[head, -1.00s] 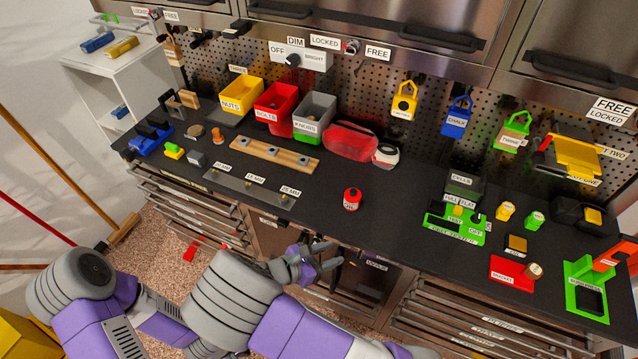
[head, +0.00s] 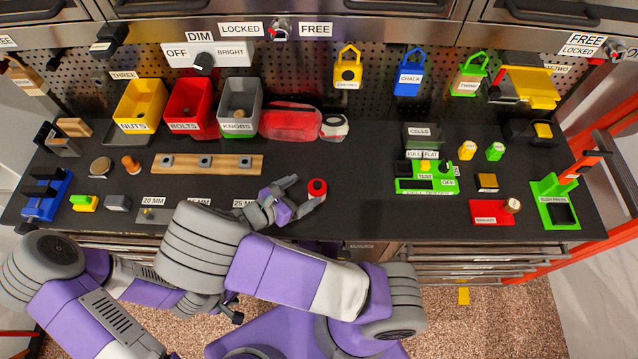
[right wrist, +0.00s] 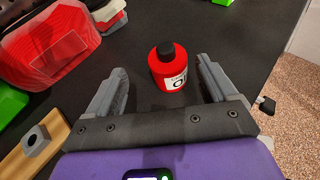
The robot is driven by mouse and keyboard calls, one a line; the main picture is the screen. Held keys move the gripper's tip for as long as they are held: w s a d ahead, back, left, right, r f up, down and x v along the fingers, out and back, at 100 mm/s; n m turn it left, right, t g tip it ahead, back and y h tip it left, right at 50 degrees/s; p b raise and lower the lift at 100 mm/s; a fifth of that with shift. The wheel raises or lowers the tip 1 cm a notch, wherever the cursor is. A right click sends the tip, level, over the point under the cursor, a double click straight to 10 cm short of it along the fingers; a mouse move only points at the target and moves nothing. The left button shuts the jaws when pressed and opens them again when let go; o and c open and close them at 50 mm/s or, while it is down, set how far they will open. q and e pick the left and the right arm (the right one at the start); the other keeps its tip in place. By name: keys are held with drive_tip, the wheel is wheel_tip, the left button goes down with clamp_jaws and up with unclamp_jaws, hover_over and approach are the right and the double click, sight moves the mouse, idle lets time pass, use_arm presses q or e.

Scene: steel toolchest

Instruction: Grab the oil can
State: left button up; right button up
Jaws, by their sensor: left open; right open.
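The red oil can (head: 317,187) with a black cap stands upright on the dark bench top, near its front edge. It also shows in the right wrist view (right wrist: 172,76), with part of its white label visible. My right gripper (head: 308,190) is open beside the can, its fingers pointing at it. In the right wrist view the open fingers (right wrist: 162,66) lie to either side of the can, with a visible gap on each side. My left gripper (head: 234,311) is low in front of the bench, partly hidden by my right arm, and empty.
The red bin (head: 190,108) and a red translucent case (head: 290,122) stand behind. A green tester (head: 428,184) sits to the right.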

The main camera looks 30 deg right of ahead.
sight(314, 188)
drive_tip(key=shift+s+d+f, duration=0.1)
drive_tip(key=shift+d+f, duration=0.05)
drive_tip(key=shift+d, duration=0.3)
drive_tip(key=x, duration=0.5)
drive_tip(key=shift+s, duration=0.25)
drive_tip(key=c, duration=1.2)
